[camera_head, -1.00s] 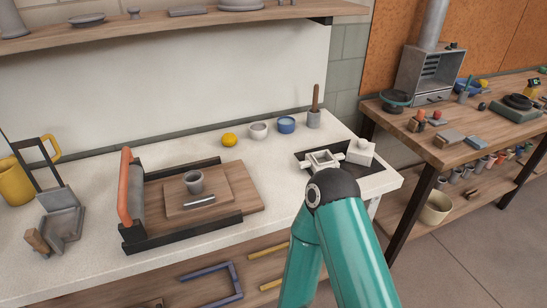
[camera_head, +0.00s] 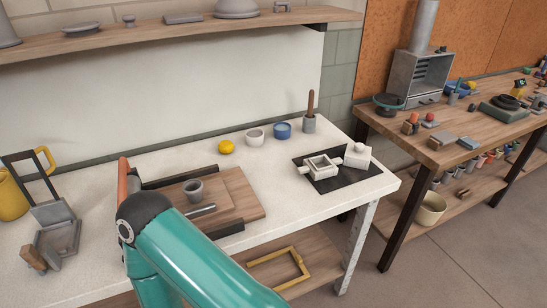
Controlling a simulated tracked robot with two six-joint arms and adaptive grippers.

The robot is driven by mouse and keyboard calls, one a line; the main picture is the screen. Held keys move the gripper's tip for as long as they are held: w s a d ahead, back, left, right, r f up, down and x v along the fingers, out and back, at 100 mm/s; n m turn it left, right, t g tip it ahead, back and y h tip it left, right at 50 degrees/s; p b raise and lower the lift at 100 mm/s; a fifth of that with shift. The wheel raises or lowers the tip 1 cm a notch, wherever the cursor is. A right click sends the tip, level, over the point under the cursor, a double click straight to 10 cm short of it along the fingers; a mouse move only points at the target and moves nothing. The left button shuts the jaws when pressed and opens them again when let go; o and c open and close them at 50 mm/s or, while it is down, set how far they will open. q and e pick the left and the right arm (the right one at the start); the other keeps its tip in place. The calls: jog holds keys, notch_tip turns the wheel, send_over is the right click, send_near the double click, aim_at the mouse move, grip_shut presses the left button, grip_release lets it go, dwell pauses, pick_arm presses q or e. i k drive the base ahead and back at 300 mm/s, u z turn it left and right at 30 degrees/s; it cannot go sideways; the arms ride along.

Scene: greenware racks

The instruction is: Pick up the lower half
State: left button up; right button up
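A white open, square block with side lugs (camera_head: 320,166) lies on a black mat (camera_head: 345,180) at the right end of the pale worktop; its hollow faces up, and it looks like the lower half. A second white block with a round knob (camera_head: 357,155) stands beside it at the back right; I cannot tell whether they touch. One of my teal arms shows at the lower left, its dark joint in front of the wooden board. Neither gripper is in view.
A grey cup (camera_head: 194,190) and a grey bar (camera_head: 201,210) are on the wooden board (camera_head: 240,190). A yellow ball (camera_head: 226,147), a white bowl (camera_head: 255,136), a blue bowl (camera_head: 282,130) and a grey pot (camera_head: 309,123) stand along the back. The worktop between board and mat is clear.

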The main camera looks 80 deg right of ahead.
aim_at(320, 166)
jog(key=z, duration=0.15)
jog(key=k, duration=1.75)
jog(key=z, duration=0.95)
jog(key=i, duration=0.95)
jog(key=z, duration=0.1)
